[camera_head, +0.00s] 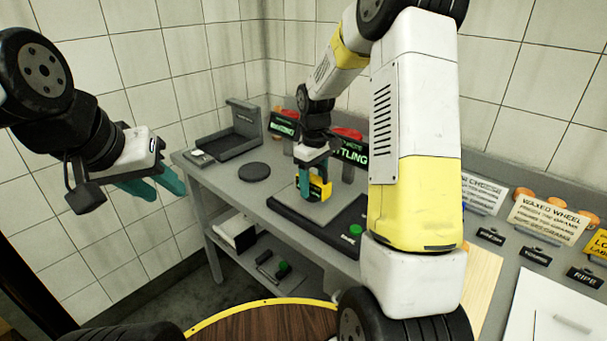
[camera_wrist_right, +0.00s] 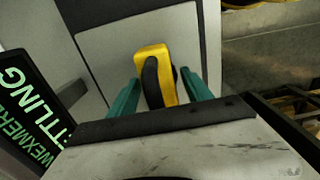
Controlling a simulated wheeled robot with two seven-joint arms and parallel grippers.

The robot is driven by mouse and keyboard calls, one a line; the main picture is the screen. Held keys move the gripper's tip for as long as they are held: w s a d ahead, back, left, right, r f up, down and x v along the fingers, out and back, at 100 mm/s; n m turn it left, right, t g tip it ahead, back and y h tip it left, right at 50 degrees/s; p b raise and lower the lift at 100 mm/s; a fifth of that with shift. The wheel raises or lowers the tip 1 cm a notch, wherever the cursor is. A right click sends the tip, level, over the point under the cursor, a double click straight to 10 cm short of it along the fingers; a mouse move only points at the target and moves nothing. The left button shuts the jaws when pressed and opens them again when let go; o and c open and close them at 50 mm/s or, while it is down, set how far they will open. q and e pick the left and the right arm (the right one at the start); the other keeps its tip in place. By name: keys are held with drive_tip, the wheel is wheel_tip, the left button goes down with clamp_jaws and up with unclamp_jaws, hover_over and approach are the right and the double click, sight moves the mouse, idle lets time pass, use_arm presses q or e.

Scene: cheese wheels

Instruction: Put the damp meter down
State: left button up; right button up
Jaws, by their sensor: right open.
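The damp meter, a yellow and black hand-held device (camera_wrist_right: 154,66), shows in the right wrist view between the two teal fingers of my right gripper (camera_wrist_right: 160,92). Gaps show beside it, and the gripper is open. Behind it is a light grey plate (camera_wrist_right: 120,50) with a dark border. In the head view the yellow of the meter (camera_head: 321,188) shows at my right gripper (camera_head: 312,190), low over the plate on the bench. I cannot tell for certain whether it touches the plate. My left gripper (camera_head: 165,190) is empty, its teal fingers apart, left of the bench.
A round dark disc (camera_head: 255,171) and a dark tray-like unit (camera_head: 236,135) stand on the grey bench to the left. Green-lettered signs (camera_head: 354,153) stand behind the plate. A green button (camera_head: 355,230) is at its right. A round wooden top (camera_head: 265,322) is in front.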

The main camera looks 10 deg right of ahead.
drive_tip(key=shift+r, duration=0.1)
wheel_tip(320, 180, up, 12)
drive_tip(key=s+a+r+m+t+y, duration=0.1)
drive_tip(key=s+r+m+t, duration=0.2)
drive_tip(key=s, duration=0.9)
drive_tip(key=s+a+r+m+t+y, duration=0.1)
drive_tip(key=s+r+m+t, duration=0.2)
drive_tip(key=s, duration=0.9)
drive_tip(key=shift+s+r+m, duration=0.15)
drive_tip(key=shift+r+m, duration=0.35)
drive_tip(key=shift+r, duration=0.2)
drive_tip(key=shift+a, duration=0.1)
idle(0.9)
